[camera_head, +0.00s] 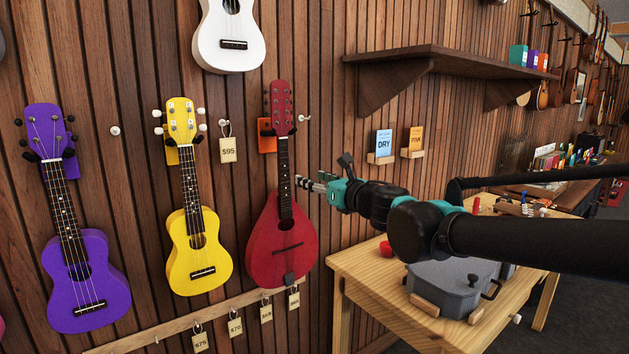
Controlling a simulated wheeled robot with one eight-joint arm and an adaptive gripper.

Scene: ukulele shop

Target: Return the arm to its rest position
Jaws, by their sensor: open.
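My arm (540,243) reaches in from the right edge, above the wooden table. My gripper (306,184) points left, toward the slatted wall, just right of the neck of the red teardrop-shaped instrument (262,250). It is open, and no object shows between its fingers. Whether the fingertips touch the neck or hang in front of it cannot be told. The red instrument hangs upright on the wall by an orange mount (266,135).
A purple ukulele (100,275), a yellow one (184,270) and a white one (222,55) hang on the wall. The wooden table (365,268) bears a grey case (435,278). A shelf (450,58) juts out above my arm. Price tags hang from a rail (150,335).

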